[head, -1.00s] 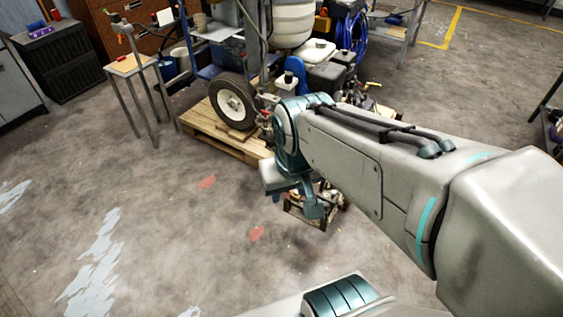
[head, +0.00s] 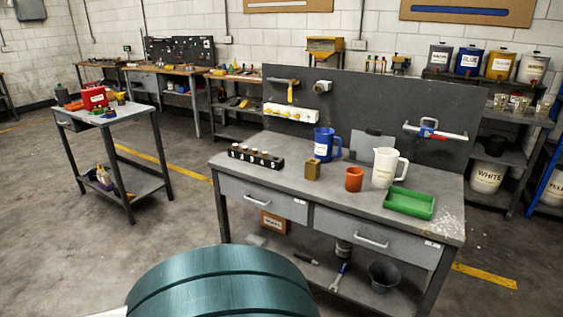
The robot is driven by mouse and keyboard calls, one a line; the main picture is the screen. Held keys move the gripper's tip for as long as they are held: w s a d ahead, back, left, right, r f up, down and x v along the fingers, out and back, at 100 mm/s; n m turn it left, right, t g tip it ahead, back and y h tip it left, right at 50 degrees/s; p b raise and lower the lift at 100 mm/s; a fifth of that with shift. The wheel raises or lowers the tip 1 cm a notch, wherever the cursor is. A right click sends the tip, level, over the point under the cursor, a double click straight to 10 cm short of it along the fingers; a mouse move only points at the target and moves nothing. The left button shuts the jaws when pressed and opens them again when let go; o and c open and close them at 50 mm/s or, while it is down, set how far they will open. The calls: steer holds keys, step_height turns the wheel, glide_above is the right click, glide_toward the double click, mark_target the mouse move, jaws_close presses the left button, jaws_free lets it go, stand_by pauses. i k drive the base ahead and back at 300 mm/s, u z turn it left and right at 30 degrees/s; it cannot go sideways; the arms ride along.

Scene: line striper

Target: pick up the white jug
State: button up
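The white jug (head: 384,168) stands upright on the grey workbench (head: 335,185), toward its right side. Its handle points right, and a small dark label shows on its front. An orange cup (head: 354,179) stands just left of it and a green tray (head: 409,203) lies just right and in front. A blue jug (head: 324,144) stands farther left. A teal rounded part of my own arm fills the bottom of the head view. My gripper is not in view.
A dark panel (head: 375,108) rises behind the bench top. A brass-coloured block (head: 313,168) and a dark rack (head: 256,158) stand left of the cup. A side table (head: 108,113) with a red container (head: 93,96) is at left. Open floor lies between them.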

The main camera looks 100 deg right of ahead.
mark_target(386, 158)
steer(key=z, duration=3.95)
steer(key=i, duration=2.1)
steer(key=z, duration=0.6)
